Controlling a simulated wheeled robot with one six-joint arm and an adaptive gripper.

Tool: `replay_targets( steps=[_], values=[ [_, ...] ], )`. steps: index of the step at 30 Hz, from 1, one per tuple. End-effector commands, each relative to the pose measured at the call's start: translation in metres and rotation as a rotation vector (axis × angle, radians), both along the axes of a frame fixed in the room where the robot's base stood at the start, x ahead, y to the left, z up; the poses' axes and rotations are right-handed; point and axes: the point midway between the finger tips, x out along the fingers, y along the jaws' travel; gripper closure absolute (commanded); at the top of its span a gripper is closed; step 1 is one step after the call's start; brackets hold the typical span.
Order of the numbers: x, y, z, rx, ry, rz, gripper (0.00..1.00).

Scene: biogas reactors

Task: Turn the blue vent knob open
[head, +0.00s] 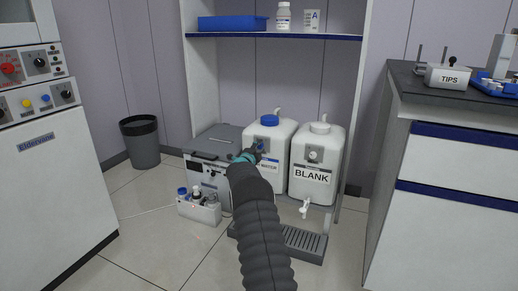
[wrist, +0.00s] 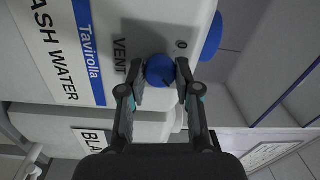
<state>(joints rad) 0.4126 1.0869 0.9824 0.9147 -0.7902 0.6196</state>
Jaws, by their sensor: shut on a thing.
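The blue vent knob (wrist: 160,70) sits on the front of the white wash water container (wrist: 120,30), beside the printed word VENT. A dark pointer line shows on the knob, and a "0" mark is printed near it. My gripper (wrist: 160,78) has one finger on each side of the knob and is shut on it. In the head view my gripper (head: 254,152) reaches the upper front of the blue-capped wash water container (head: 282,150). My arm and gripper hide part of that container's front there.
A second white container labelled BLANK (head: 314,165) stands close on the right, with a tap (head: 305,208) below it. A grey box (head: 210,170) and a small bottle carrier (head: 200,210) stand on the left. A shelf (head: 300,36) is above.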

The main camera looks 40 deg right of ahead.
Motion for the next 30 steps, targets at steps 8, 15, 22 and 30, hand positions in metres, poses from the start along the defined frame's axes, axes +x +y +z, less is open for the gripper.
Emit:
replay_targets(
  steps=[8,15,22,30],
  values=[
    [-0.001,-0.001,0.001,0.000,-0.001,-0.001,0.63],
    [0.000,-0.001,0.000,0.000,0.000,-0.001,0.43],
    [-0.001,0.004,0.000,0.000,0.000,0.001,0.43],
    [-0.015,0.025,0.000,0.000,0.002,0.001,0.43]
  ],
)
